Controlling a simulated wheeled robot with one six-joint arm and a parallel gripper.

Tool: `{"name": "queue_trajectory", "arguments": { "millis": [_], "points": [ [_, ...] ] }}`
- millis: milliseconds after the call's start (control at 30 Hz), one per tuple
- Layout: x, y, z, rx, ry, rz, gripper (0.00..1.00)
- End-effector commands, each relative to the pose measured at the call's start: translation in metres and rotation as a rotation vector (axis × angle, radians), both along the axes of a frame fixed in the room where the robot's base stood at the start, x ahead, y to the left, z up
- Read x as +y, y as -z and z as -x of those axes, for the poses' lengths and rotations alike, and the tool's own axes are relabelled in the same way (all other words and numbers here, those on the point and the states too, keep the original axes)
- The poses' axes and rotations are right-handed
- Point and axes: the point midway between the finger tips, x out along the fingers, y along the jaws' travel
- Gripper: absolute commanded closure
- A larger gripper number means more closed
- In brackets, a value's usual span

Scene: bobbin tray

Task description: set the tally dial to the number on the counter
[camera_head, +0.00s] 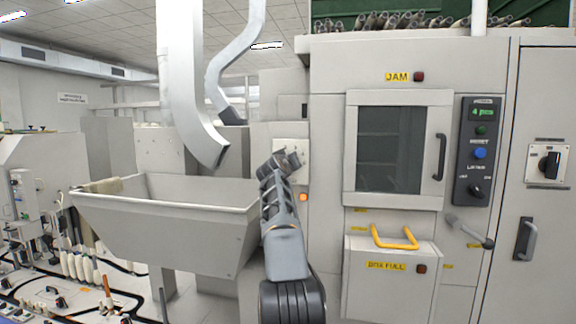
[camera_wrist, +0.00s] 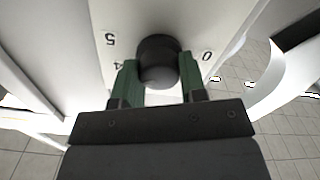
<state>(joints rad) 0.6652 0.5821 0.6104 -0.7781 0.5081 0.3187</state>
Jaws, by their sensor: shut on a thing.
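The tally dial is a dark round knob (camera_wrist: 158,62) on a pale plate (camera_wrist: 118,22) in the wrist view. Printed figures 5, 4 and 0 show upside down around it; the knob's pointer and the other figures are hidden. My gripper (camera_wrist: 160,76) is shut on the knob, one green finger on each side. In the head view my gripper (camera_head: 285,160) is at the pale dial plate (camera_head: 302,176), covering the knob. The counter display (camera_head: 482,112) on the dark control panel at right shows small green text that looks like "4 pcs".
An orange lamp (camera_head: 303,197) sits just below the dial plate. A grey hopper (camera_head: 170,228) stands left of my arm. To the right are a windowed door (camera_head: 389,150), a yellow-handled box (camera_head: 390,282) and a control panel (camera_head: 475,150).

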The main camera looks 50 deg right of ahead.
Motion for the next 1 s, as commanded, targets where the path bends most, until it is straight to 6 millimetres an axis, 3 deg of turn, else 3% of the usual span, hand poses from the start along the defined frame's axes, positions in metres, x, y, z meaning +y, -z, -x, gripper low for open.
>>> {"name": "queue_trajectory", "arguments": {
  "millis": [700,733,1000],
  "points": [
    [-0.0011,0.0021,0.0001,-0.053,0.003,-0.038,0.85],
    [-0.0011,0.0021,0.0001,-0.053,0.003,-0.038,0.60],
    [-0.0006,0.0010,0.0001,-0.054,0.001,-0.037,0.36]
  ]
}}
